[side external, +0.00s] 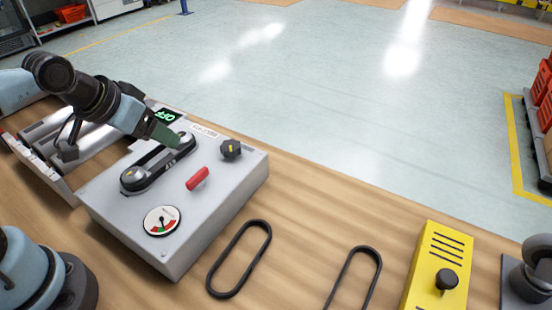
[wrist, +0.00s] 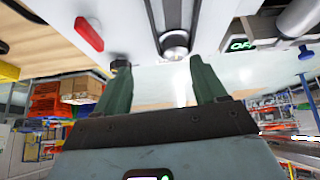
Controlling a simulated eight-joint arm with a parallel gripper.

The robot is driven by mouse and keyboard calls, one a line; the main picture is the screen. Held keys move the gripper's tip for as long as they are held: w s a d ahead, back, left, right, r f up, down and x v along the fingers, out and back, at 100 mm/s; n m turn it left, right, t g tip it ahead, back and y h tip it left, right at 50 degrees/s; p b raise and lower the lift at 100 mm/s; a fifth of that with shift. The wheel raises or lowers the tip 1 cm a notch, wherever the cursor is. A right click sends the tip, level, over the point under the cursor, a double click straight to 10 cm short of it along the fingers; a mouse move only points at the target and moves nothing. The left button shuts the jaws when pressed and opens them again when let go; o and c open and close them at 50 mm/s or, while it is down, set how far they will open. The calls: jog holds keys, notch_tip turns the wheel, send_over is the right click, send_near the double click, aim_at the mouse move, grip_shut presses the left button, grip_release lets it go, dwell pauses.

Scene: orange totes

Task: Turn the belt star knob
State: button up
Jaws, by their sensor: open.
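The black star knob (side external: 231,149), with a yellow mark on top, stands at the right rear of a grey box (side external: 225,190). A belt runs over two pulleys (side external: 150,168) left of it on the box top. My gripper (side external: 172,138) is above the far pulley, left of and apart from the knob. In the wrist view my gripper (wrist: 160,66) is open with nothing between its green fingers. The knob (wrist: 120,64) shows there just past the left fingertip, partly hidden by it. The far pulley (wrist: 175,42) shows between and beyond the fingertips.
A red lever (side external: 198,178) and a gauge (side external: 161,221) are on the box, with a green-lit display (side external: 165,115) at its back. Loose belts (side external: 240,258) and a yellow block (side external: 437,265) lie to the right. The table is bare right of the knob.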

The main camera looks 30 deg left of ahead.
jog(key=w+d+r+n+g, duration=0.3)
jog(key=w+r, duration=0.2)
jog(key=n+g, duration=0.4)
jog(key=n, duration=0.1)
send_near(230, 145)
notch_tip(230, 145, down, 8)
jog(key=shift+s+d+f, duration=0.1)
jog(key=shift+s+f, duration=0.05)
jog(key=shift+f, duration=0.1)
jog(key=c, duration=1.1)
jog(key=shift+o, duration=0.2)
jog(key=shift+m, duration=1.4)
jog(key=o, duration=1.1)
jog(key=shift+c, duration=0.2)
